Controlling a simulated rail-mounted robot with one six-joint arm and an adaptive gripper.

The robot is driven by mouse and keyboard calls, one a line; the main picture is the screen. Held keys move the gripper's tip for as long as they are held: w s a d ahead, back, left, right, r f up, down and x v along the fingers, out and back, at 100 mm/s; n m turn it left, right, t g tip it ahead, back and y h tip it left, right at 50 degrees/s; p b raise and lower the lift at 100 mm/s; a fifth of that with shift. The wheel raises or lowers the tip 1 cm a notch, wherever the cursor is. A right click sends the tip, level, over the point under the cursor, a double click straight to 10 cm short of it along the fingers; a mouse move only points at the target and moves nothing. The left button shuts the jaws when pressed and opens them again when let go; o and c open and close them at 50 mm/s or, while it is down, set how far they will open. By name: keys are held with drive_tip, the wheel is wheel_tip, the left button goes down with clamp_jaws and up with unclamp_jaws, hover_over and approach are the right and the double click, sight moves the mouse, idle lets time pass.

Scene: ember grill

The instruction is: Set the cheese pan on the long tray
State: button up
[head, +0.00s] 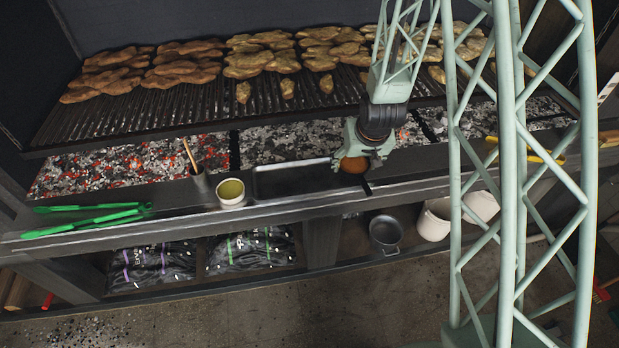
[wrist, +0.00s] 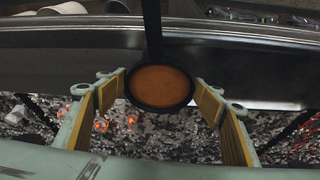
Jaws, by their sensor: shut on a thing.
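The cheese pan (head: 354,165) is a small round black pan with orange filling, held by my gripper (head: 364,152) at the ledge in front of the coals. In the wrist view the pan (wrist: 160,87) sits between my two fingers, and its dark handle points away toward the front of the ledge. The fingers are closed on the pan's sides. The long tray (head: 290,181) is a dark, shallow rectangle on the ledge, just left of the pan in the head view. It looks empty. I cannot tell whether the pan touches the ledge or hangs above it.
Green tongs (head: 90,219) lie farther left. The grill rack (head: 190,103) with meat is behind, above glowing coals (head: 130,163). A pot (head: 385,232) stands below.

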drive_tip(key=shift+a, duration=0.15)
drive_tip(key=shift+a+r+n, duration=0.15)
drive_tip(key=shift+a+n, duration=0.25)
drive_tip(key=shift+a, duration=0.1)
drive_tip(key=s+a+n+y+p, duration=0.1)
drive_tip(key=a+n, duration=0.2)
drive_tip(key=a, duration=0.2)
drive_tip(key=s+a+r+n+y+p, duration=0.1)
drive_tip(key=s+a+n, duration=0.1)
drive_tip(key=a, duration=0.2)
drive_tip(key=s+a+n+g+y+p, duration=0.1)
drive_tip(key=s+a+n, duration=0.1)
drive_tip(key=a, duration=0.3)
drive_tip(key=shift+s+a+r+n, duration=0.2)
drive_tip(key=shift+s+a+n, duration=0.1)
drive_tip(key=shift+n, duration=0.5)
drive_tip(key=s+a+r+n+g+y+p, duration=0.1)
drive_tip(key=s+a+n+g+p, duration=0.2)
drive_tip(key=s+a+n, duration=0.4)
drive_tip(key=shift+s+a+r+n+y, duration=0.15)
drive_tip(key=shift+s+a+n+y, duration=0.15)
drive_tip(key=shift+s+a, duration=1.1)
drive_tip(key=shift+d, duration=0.15)
drive_tip(key=p, duration=0.5)
hover_over(295, 181)
drive_tip(key=shift+f, duration=0.75)
drive_tip(key=shift+f, duration=0.15)
